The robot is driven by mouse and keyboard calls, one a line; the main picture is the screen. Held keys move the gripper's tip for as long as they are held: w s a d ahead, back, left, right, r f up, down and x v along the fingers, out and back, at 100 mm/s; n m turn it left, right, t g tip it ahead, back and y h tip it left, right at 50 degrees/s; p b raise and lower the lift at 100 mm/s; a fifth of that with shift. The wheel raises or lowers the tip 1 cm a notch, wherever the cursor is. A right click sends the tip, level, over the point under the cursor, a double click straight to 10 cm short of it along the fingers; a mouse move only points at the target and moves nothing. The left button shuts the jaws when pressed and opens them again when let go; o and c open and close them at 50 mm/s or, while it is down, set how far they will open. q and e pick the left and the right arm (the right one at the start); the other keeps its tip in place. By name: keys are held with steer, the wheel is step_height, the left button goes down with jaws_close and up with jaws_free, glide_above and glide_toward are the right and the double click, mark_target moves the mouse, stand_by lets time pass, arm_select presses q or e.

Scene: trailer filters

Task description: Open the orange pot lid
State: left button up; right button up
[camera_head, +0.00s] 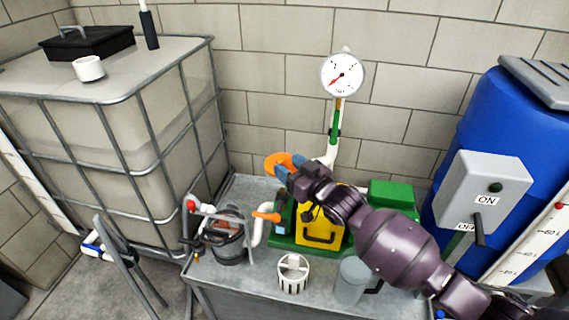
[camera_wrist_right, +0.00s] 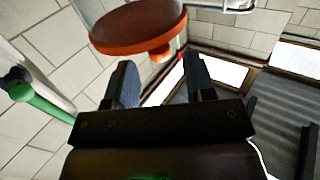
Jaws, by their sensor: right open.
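The orange lid (camera_head: 273,161) shows as a round disc just left of my right gripper (camera_head: 291,167) in the head view, partly hidden by the fingers. In the right wrist view the orange lid (camera_wrist_right: 130,35) has a small knob pointing toward the gap between the fingers. My right gripper (camera_wrist_right: 160,80) is open and empty, with its two blue-grey fingers spread below the lid in that picture. The fingers look close to the knob but not around it. A clear body adjoins the lid at the top of the wrist view. My left gripper is not in view.
A yellow and green pump (camera_head: 315,228), a white basket (camera_head: 292,272) and a grey jug (camera_head: 351,282) stand on the metal table (camera_head: 222,294). A pressure gauge (camera_head: 342,74) rises behind. A caged tank (camera_head: 90,130) stands left and a blue barrel (camera_head: 490,130) right.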

mark_target(282, 160)
steer(key=shift+x, duration=1.05)
steer(key=shift+c, duration=0.5)
jaws_close()
